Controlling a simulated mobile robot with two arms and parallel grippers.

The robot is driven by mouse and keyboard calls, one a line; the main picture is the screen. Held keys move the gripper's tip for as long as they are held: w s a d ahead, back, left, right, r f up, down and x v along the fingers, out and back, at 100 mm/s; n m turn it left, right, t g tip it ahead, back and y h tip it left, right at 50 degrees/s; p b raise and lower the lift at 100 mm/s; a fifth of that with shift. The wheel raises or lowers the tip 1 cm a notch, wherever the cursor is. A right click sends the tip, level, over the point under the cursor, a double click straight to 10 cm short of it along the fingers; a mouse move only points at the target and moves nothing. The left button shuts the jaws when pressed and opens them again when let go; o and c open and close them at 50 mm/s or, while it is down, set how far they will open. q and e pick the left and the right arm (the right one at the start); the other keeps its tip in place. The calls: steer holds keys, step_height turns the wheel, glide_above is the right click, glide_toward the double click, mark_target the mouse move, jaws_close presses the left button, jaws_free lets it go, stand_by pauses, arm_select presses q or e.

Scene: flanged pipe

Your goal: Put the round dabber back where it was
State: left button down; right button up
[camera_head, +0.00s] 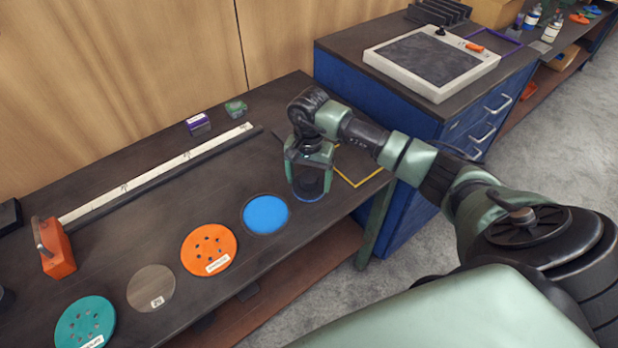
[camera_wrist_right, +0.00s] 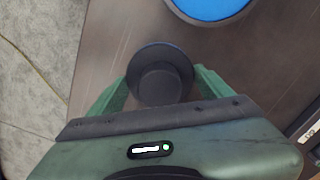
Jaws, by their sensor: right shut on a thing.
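The round dabber (camera_wrist_right: 160,80), dark with a round knob on top, is between the green fingers of my right gripper (camera_wrist_right: 161,92) in the right wrist view. The fingers are shut on its knob. In the head view my right gripper (camera_head: 309,186) is over the bench, right of a blue disc (camera_head: 265,215). The dabber shows there only partly, as a dark shape (camera_head: 313,180) with a bluish lower edge. I cannot tell whether it touches the bench. The blue disc also shows at the top of the right wrist view (camera_wrist_right: 208,5). My left gripper is out of view.
An orange disc (camera_head: 209,249), a grey-brown disc (camera_head: 151,288) and a teal disc (camera_head: 85,323) lie left along the bench (camera_head: 130,240). A yellow outline (camera_head: 363,180) is beside my right gripper, near the bench's right end. A long ruler (camera_head: 150,175) lies behind.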

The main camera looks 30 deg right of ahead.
mark_target(309, 175)
steer(key=o, duration=1.2)
steer(key=shift+c, duration=0.2)
steer(key=shift+r+p, duration=0.3)
steer(key=shift+p, duration=0.2)
step_height(309, 175, up, 10)
steer(key=b, duration=0.4)
steer(key=shift+r, duration=0.85)
